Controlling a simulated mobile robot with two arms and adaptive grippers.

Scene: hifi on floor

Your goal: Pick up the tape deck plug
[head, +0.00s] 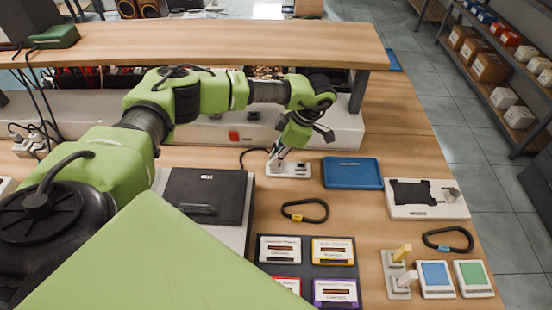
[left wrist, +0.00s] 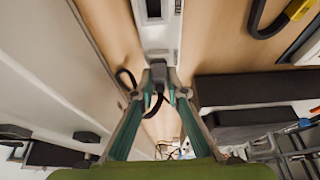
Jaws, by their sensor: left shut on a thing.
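In the left wrist view, the teal fingers of this gripper (left wrist: 159,84) are shut on a dark plug (left wrist: 158,72), which fits the tape deck plug. A black cord (left wrist: 126,76) loops beside the fingers. The white socket strip (left wrist: 158,38) lies just beyond the plug. Whether the plug sits in the strip or above it, I cannot tell. My right gripper is in neither view.
A blue tray (head: 352,172) lies right of the strip, and a black carabiner (head: 305,211) in front. A dark box with a handle (head: 205,194) stands at the left. A wooden shelf (head: 200,43) runs behind. Labelled cassettes (head: 333,250) lie near the front.

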